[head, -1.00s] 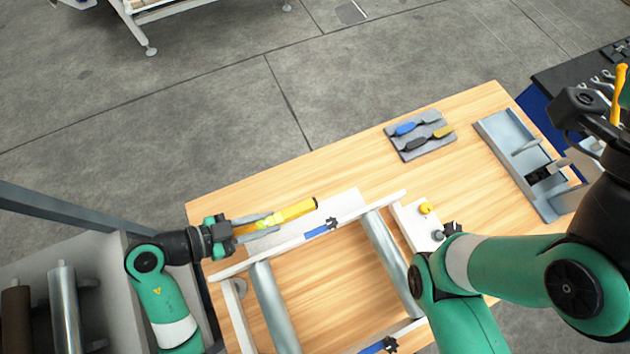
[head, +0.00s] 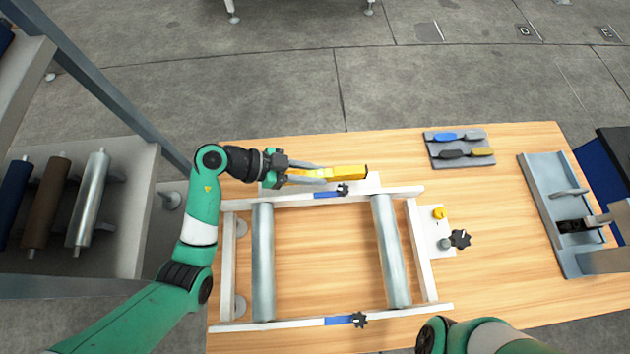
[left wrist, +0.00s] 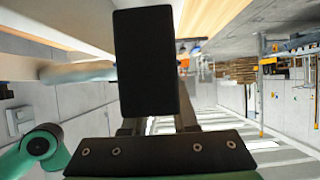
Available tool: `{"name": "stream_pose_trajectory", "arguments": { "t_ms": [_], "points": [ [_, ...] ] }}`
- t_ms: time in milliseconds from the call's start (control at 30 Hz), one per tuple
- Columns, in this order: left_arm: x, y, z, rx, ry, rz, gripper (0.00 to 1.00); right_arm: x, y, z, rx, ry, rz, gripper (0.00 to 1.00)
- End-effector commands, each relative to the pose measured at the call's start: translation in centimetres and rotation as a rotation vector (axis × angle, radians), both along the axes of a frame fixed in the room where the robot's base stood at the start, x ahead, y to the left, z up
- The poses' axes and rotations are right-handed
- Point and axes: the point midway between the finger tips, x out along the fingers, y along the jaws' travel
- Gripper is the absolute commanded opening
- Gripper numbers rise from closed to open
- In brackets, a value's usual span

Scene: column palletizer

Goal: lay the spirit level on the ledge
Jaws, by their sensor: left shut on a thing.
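The yellow spirit level (head: 348,172) with a dark end is in my left gripper (head: 326,175), whose fingers are shut on it. In the head view it lies lengthwise over the white ledge (head: 373,186) behind the roller frame. I cannot tell whether it touches the ledge or hangs just above it. In the left wrist view the level's dark end (left wrist: 146,60) fills the middle, between the fingers. My right gripper is not in view; only part of my right arm shows at the bottom.
The white roller frame (head: 428,262) with two grey rollers and blue clamps stands on the wooden table (head: 490,235). A grey tool tray (head: 459,163) and a metal fixture (head: 548,205) are at the right. A rack with rollers (head: 120,240) stands left.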

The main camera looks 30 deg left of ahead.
Motion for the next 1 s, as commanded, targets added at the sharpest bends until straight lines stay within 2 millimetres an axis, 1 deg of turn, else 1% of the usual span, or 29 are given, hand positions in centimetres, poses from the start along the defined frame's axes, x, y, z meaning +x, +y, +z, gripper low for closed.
{"name": "stream_pose_trajectory", "arguments": {
  "t_ms": [33,100,200,267,567,600,633,900,967,1000],
  "points": [
    [-0.1,0.0,-1.1,-0.001,0.004,0.000,0.00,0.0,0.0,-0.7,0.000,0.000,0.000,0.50],
    [-0.1,0.0,-2.6,-0.002,0.005,0.002,0.00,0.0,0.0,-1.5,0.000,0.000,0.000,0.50],
    [-0.1,0.0,-4.4,-0.001,0.004,0.000,0.00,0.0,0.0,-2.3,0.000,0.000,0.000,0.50],
    [0.0,0.0,-4.7,0.000,0.001,0.000,0.00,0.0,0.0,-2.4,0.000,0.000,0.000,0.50],
    [-0.1,0.0,-4.7,-0.001,0.002,0.000,0.00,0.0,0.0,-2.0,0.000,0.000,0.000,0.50],
    [-0.1,0.0,-4.7,0.000,0.002,0.000,0.34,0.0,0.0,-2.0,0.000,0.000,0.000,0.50],
    [-0.1,0.0,-4.7,0.000,0.002,0.000,0.39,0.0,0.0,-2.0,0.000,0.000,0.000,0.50],
    [0.0,0.0,-4.7,0.000,0.001,0.000,0.39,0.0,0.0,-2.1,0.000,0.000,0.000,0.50],
    [0.0,0.0,-4.6,0.000,0.000,0.000,0.39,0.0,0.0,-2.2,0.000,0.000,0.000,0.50],
    [-0.2,0.3,-4.3,0.001,0.001,0.001,0.39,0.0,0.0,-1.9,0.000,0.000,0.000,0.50]
  ]
}}
